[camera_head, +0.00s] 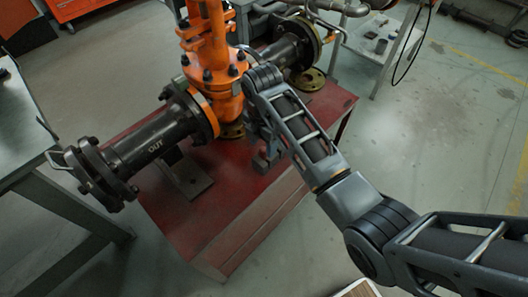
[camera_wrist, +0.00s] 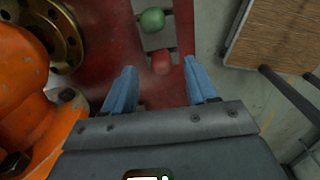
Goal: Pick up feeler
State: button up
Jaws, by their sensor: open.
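I cannot make out a feeler for certain in either view. My gripper (camera_wrist: 161,82) is open in the wrist view, its two blue fingers spread apart. No object shows clearly held between them. Beyond the fingertips are a round green thing (camera_wrist: 152,20) and a round red thing (camera_wrist: 161,61), with grey pieces around them above a red surface. In the head view my arm reaches down beside the orange valve (camera_head: 207,45), and my gripper is not clearly visible there.
The red stand (camera_head: 240,215) carries the valve and a dark pipe marked OUT (camera_head: 150,145). In the wrist view, the orange valve body (camera_wrist: 25,95) and a brass flange (camera_wrist: 57,30) are close on the left. A wooden-topped table (camera_wrist: 270,35) is at right.

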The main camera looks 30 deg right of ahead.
aim_at(263, 148)
jog(key=shift+d+f, duration=0.1)
jog(key=shift+f, duration=1.7)
jog(key=c, duration=1)
jog(key=shift+c, duration=0.2)
notch_tip(263, 148, up, 10)
jog(key=p, duration=0.4)
